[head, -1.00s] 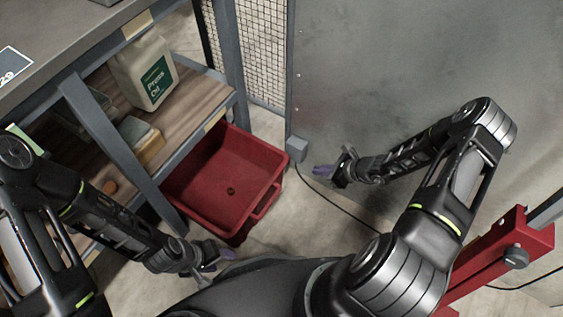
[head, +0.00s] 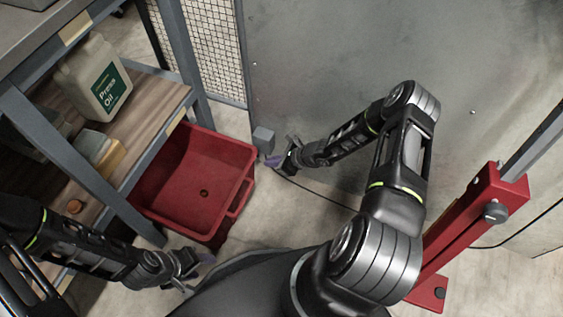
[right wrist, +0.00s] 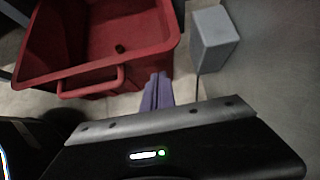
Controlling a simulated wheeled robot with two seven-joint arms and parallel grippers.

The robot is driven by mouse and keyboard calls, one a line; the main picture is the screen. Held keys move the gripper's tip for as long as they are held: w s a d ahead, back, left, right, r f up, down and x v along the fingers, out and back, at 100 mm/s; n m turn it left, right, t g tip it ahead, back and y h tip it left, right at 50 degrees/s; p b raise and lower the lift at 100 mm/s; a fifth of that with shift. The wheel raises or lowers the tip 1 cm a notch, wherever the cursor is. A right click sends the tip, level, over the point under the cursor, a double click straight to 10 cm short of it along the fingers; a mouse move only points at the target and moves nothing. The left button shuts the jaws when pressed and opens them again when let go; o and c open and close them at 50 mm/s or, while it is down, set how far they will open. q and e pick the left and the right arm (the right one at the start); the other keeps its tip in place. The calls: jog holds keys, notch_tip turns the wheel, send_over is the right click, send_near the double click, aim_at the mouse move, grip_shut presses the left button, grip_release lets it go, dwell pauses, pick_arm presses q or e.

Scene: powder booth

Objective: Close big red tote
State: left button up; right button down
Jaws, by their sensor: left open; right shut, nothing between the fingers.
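The big red tote (head: 212,148) stands on the floor beside the shelf, open at the top, with a small dark spot on its inside. No lid shows on it. Its rim and front handle show in the right wrist view (right wrist: 90,87). My right gripper (head: 270,161) is shut and empty, just right of the tote's right rim. Its purple fingers (right wrist: 157,92) sit beside the tote's near right corner in the right wrist view; I cannot tell whether they touch. My left gripper (head: 207,257) is open and empty near the tote's front edge.
A shelf unit (head: 150,100) with a Press Oil jug (head: 97,80) stands left of the tote. A grey box (head: 263,140) sits by the metal wall (head: 330,60), close to my right gripper. A cable runs along the floor. A red stand (head: 470,220) is at right.

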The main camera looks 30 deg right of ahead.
aim_at(252, 159)
pick_arm(q)
jog(key=shift+w+a+f+b, duration=0.2)
jog(key=shift+f+b, duration=0.2)
jog(key=shift+f, duration=0.3)
pick_arm(e)
jog(key=shift+w+a+f, duration=0.15)
jog(key=shift+w+a, duration=1.35)
jog(key=shift+w, duration=0.3)
pick_arm(q)
jog(key=shift+f, duration=0.1)
